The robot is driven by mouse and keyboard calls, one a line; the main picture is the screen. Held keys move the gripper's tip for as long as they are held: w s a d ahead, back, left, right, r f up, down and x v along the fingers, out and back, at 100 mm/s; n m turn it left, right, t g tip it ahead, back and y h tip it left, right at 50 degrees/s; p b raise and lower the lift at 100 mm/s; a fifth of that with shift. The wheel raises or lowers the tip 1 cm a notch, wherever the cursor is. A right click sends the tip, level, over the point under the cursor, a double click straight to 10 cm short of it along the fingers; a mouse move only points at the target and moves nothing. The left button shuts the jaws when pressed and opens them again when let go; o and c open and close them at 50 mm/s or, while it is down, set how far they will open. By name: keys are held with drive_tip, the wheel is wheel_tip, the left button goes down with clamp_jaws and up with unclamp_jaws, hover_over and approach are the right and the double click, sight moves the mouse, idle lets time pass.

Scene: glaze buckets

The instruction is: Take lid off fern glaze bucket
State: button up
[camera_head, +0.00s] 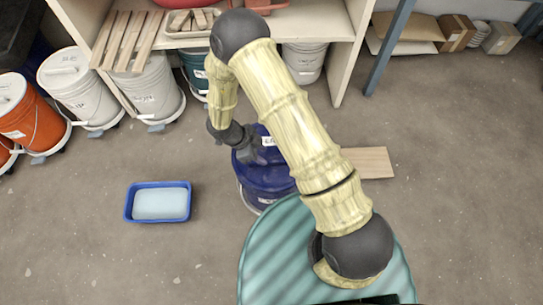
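A dark blue bucket (265,183) stands on the floor in the middle, partly hidden by my arm. A small white label near its top is only partly visible, and I cannot read it as fern. My gripper (258,152) is at the top of this blue bucket, over its left part. Its fingers are too small and dark to tell whether they are open or shut, or whether they touch a lid. A dark green bucket (193,70) stands under the shelf, mostly hidden. I cannot tell which bucket is the fern one.
White buckets (80,90) and orange buckets (25,120) line the left side on wheeled bases. A blue tray (127,203) with pale contents lies on the floor. A wooden board (372,163) lies right of the blue bucket. The floor at right is clear.

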sight(271, 161)
drive_tip(key=shift+d+f, duration=0.2)
drive_tip(key=shift+f, duration=0.05)
drive_tip(key=shift+f, duration=0.1)
drive_tip(key=shift+b+x, duration=1)
drive_tip(key=shift+x, duration=1.5)
clamp_jaws()
